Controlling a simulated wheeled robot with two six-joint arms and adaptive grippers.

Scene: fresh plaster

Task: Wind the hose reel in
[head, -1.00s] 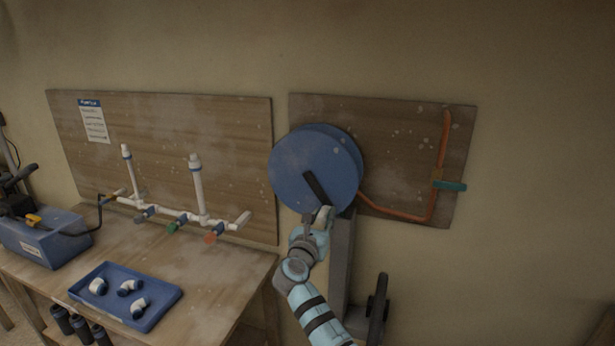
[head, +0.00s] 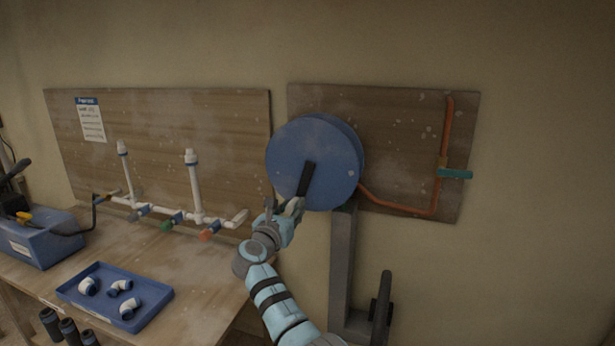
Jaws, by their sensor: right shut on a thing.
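The hose reel (head: 325,145) is a blue disc on a grey post (head: 342,265), in front of the right wall board. Its dark crank arm (head: 307,178) runs from the hub down and slightly left. My right gripper (head: 291,204) is at the lower end of the crank, at the disc's lower left edge, shut on the crank's handle. The handle itself is mostly hidden by the gripper. An orange pipe or hose (head: 400,207) runs from behind the reel to the right and up the board. My left gripper is not in view.
A teal valve lever (head: 455,173) sits on the orange line. At left, a workbench (head: 200,286) holds a blue tray (head: 147,318) of white fittings and a blue box (head: 38,240). White pipes (head: 196,190) with coloured valves stand by the left board. A dark wheel (head: 382,308) is low by the post.

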